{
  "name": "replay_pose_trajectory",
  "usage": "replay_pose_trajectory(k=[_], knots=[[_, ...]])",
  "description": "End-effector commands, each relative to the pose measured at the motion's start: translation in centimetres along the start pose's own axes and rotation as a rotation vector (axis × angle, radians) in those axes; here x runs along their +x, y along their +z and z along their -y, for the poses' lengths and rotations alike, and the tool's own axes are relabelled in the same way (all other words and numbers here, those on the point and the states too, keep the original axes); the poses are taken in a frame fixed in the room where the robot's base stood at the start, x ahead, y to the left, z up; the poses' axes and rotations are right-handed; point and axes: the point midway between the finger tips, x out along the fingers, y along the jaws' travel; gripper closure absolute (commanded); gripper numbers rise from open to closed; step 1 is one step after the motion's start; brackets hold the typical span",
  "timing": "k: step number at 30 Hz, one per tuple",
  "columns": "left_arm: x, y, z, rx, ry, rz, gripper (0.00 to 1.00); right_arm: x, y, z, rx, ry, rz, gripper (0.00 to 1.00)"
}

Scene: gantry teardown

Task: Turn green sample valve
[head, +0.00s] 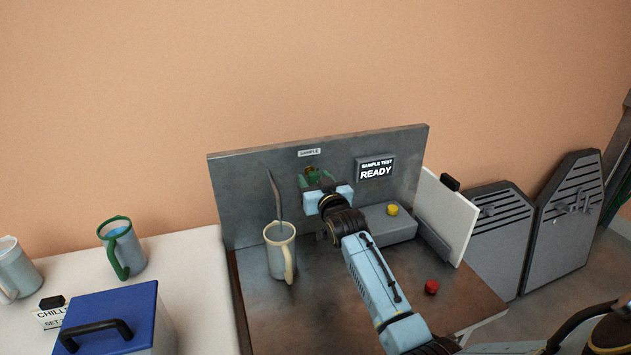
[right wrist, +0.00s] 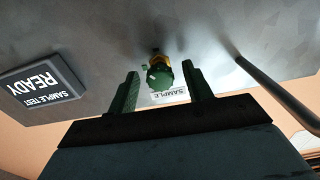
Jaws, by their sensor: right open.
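The green sample valve (head: 311,174) is on the grey back panel under the "SAMPLE" label (head: 309,153), partly hidden by my right gripper (head: 318,181). In the right wrist view the green valve (right wrist: 159,75) with its yellow-brown stem lies between the two spread dark green fingers of my right gripper (right wrist: 161,92). The fingers are apart from it on both sides. I cannot tell how deep the valve sits between them. My left gripper is not in view.
A metal spout tube (head: 275,195) runs down into a cream mug (head: 281,250) left of my right arm. A "SAMPLE TEST READY" display (head: 375,169), yellow button (head: 392,210) and red button (head: 431,287) are at right. A blue-lidded box (head: 110,318) stands front left.

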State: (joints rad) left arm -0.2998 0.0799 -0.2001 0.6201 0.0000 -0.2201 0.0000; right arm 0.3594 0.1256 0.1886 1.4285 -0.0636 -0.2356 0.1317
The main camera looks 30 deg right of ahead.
Motion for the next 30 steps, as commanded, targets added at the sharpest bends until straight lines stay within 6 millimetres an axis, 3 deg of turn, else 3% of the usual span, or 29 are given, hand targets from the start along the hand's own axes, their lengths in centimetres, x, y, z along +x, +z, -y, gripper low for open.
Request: replay_pose_trajectory(k=[2,12,17,24,30], knots=[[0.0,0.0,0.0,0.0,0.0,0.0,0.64,0.0,0.0,0.0,0.0,0.0,0.0,0.5],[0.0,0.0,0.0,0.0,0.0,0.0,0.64,0.0,0.0,0.0,0.0,0.0,0.0,0.94],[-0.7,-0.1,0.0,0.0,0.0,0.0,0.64,0.0,-0.1,0.1,0.049,-0.001,0.003,0.94],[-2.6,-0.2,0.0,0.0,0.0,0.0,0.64,0.0,-0.2,0.1,0.26,0.0,0.003,0.95],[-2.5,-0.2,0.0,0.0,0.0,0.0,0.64,0.0,0.0,0.0,0.296,0.0,0.001,0.94]])
